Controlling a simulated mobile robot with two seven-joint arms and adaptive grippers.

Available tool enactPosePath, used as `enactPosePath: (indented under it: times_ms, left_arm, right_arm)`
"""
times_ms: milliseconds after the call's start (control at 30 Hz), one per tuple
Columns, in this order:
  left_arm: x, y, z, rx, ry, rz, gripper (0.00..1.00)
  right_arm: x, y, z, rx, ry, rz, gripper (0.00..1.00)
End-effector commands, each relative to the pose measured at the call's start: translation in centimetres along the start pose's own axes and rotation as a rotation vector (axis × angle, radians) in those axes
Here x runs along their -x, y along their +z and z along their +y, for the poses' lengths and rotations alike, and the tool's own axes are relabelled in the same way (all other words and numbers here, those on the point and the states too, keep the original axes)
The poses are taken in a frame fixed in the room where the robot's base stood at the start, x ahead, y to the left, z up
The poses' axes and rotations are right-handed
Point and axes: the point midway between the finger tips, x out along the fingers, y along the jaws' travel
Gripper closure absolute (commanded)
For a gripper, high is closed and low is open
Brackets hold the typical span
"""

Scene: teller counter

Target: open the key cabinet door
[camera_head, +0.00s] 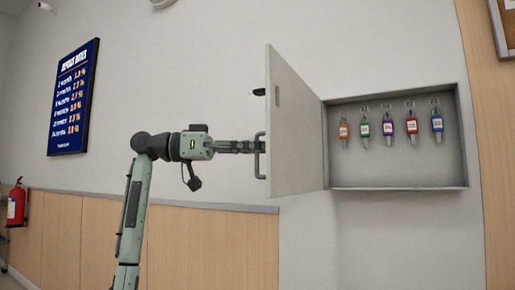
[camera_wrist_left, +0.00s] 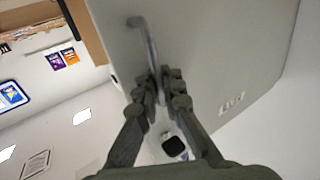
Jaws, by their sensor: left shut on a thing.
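The grey key cabinet (camera_head: 400,187) is mounted on the wall at the right of the head view. Its door (camera_head: 296,130) stands wide open, swung out toward the left on its hinge side. Several keys with coloured tags (camera_head: 388,127) hang in a row inside. My left gripper (camera_head: 258,146) is at the door's outer face, with its fingers shut on the bar handle (camera_head: 260,157). In the left wrist view the fingers (camera_wrist_left: 160,85) close around the handle (camera_wrist_left: 148,45) in front of the door panel (camera_wrist_left: 215,45). My right gripper is not in view.
A dark rates board (camera_head: 73,98) hangs on the wall at the left. A red fire extinguisher (camera_head: 16,204) is at the far left. Wood panelling (camera_head: 215,245) with a grey rail runs along the lower wall. A framed board (camera_head: 502,25) is at top right.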

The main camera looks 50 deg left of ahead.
Motion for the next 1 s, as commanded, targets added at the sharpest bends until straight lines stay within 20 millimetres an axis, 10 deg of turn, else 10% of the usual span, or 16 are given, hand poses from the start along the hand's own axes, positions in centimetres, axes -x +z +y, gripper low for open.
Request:
enactPosePath:
  times_ms: [633,1000]
  left_arm:
    - [0.6,0.0,0.0,0.000,0.000,-0.001,0.83]
    - [7.7,0.0,0.0,0.000,-0.001,-0.001,0.83]
  right_arm:
    - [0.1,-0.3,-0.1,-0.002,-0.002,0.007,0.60]
    - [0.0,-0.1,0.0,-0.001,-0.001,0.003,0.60]
